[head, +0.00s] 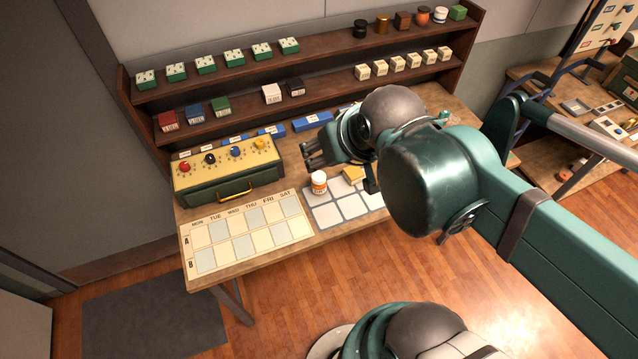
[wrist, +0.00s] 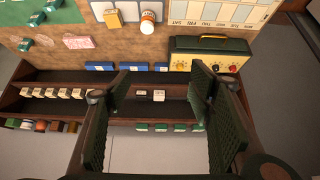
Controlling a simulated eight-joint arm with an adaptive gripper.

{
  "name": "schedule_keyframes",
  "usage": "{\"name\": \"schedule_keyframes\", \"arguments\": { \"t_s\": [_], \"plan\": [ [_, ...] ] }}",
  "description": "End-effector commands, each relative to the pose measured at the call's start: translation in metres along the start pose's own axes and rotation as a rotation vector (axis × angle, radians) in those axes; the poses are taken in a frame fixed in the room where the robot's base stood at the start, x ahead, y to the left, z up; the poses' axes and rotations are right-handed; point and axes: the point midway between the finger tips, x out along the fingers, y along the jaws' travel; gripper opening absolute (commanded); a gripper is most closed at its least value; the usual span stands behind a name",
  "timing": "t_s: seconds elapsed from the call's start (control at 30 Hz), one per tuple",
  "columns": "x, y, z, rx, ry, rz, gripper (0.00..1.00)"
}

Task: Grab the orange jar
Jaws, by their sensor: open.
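A small orange jar with a white cap and label (head: 318,183) stands upright on the table, at the left edge of a pale grid mat (head: 325,213). It also shows at the top of the wrist view (wrist: 147,22). A rounder orange jar (head: 423,15) stands on the top shelf among other containers; which one is meant I cannot tell. My gripper (head: 312,152) is open and empty above the table, behind the white-capped jar and apart from it. In the wrist view, both fingers (wrist: 158,75) are spread, facing the shelf.
A yellow block (head: 353,174) sits right of the white-capped jar. A green box with a knobbed cream panel (head: 228,165) and a weekday chart (head: 245,232) lie to the left. Blue boxes (head: 312,122) line the back, below the wooden shelf (head: 330,82) of small boxes.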

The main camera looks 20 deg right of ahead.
Motion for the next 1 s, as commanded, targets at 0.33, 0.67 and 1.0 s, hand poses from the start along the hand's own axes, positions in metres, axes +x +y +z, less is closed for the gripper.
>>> {"name": "schedule_keyframes", "arguments": {
  "t_s": [0.33,0.67,1.0],
  "plan": [
    [0.008,0.001,0.0,-0.054,-0.011,0.004,0.53],
    [0.048,0.004,0.001,-0.345,-0.072,0.022,0.53],
    [0.103,0.01,0.002,-0.74,-0.163,0.027,0.53]
  ]
}}
